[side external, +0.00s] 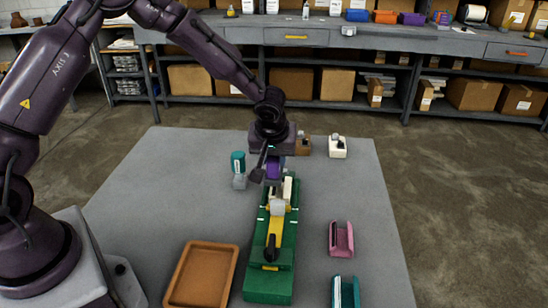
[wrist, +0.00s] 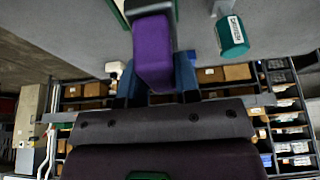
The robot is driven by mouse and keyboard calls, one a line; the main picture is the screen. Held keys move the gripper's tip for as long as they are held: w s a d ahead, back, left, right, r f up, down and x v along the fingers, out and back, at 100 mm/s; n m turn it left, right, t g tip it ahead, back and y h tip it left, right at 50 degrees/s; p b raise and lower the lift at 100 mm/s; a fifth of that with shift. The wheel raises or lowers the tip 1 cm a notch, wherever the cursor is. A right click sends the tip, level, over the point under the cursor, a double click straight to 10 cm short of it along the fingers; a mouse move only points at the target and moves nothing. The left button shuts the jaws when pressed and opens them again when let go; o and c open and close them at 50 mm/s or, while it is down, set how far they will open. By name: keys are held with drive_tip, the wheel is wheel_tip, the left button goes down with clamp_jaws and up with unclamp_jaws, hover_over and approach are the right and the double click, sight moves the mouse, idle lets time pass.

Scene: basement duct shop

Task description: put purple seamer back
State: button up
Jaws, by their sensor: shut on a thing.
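The purple seamer shows in the side view (side external: 275,168) just behind the far end of a long green tool (side external: 268,265) with a yellow lever. In the wrist view the purple seamer (wrist: 152,50) is a purple block. My gripper (side external: 270,163) points down over the table and is shut on the purple seamer; its fingers flank the block in the wrist view (wrist: 156,80). A grey-white part meets the purple block's lower end in the side view. I cannot tell whether the seamer touches the green tool or the table.
A teal-topped labelled tool (side external: 238,163) stands close left of my gripper. A white block (side external: 338,148) and a brown block (side external: 304,146) stand behind. A pink holder (side external: 341,240), a teal holder (side external: 345,291) and a brown tray (side external: 183,295) lie nearer. The table's right side is mostly free.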

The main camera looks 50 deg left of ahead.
drive_tip(key=shift+r, duration=1.25)
